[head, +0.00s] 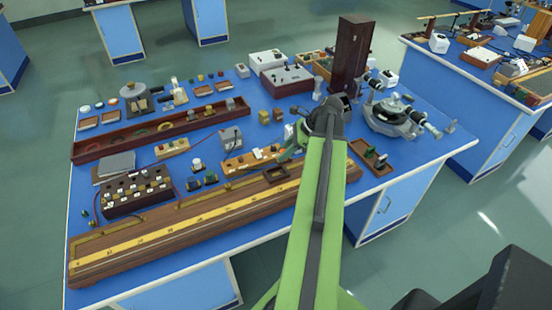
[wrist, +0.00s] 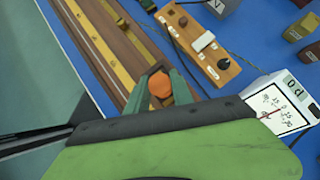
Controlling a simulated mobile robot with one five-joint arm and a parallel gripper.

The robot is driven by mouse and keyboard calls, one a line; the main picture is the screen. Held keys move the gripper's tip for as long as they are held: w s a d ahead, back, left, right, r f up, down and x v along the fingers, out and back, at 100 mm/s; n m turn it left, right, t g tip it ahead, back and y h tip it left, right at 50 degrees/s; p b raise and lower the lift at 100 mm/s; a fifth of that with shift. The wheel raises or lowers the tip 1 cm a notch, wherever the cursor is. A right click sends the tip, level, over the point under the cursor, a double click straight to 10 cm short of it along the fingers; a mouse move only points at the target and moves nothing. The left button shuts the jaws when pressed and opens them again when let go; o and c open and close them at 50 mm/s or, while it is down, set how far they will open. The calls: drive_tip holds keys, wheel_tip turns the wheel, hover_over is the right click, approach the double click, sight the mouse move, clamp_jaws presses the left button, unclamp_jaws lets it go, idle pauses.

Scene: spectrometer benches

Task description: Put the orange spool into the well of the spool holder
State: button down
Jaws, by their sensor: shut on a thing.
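The orange spool (wrist: 160,84) is between the two green fingers of my gripper (wrist: 161,88) in the wrist view. The gripper is shut on it. In the head view my gripper (head: 284,156) is over the blue bench, and I cannot make out the spool there. A small dark brown square frame with a hollow (head: 277,173) lies just below the gripper in the head view. It may be the spool holder, but I cannot tell for sure. In the wrist view brown wood shows around the spool; the well is not clearly visible.
A long wooden rail with a yellow scale (head: 180,228) runs along the bench's front edge. A wooden terminal board (head: 250,160) and a grey meter (head: 231,137) stand close by. A small brown tray (head: 370,157) and a spectrometer (head: 395,115) are to the right.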

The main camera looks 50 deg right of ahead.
drive_tip(key=shift+w+a+f, duration=0.1)
drive_tip(key=shift+w+a, duration=0.8)
drive_tip(key=shift+w, duration=0.1)
drive_tip(key=shift+f, duration=0.15)
wheel_tip(320, 180, down, 6)
drive_tip(key=b, duration=0.6)
drive_tip(key=shift+f+b, duration=0.15)
drive_tip(key=shift+b, duration=0.25)
drive_tip(key=c, duration=1)
unclamp_jaws()
drive_tip(key=shift+c, duration=0.2)
drive_tip(key=shift+d, duration=0.1)
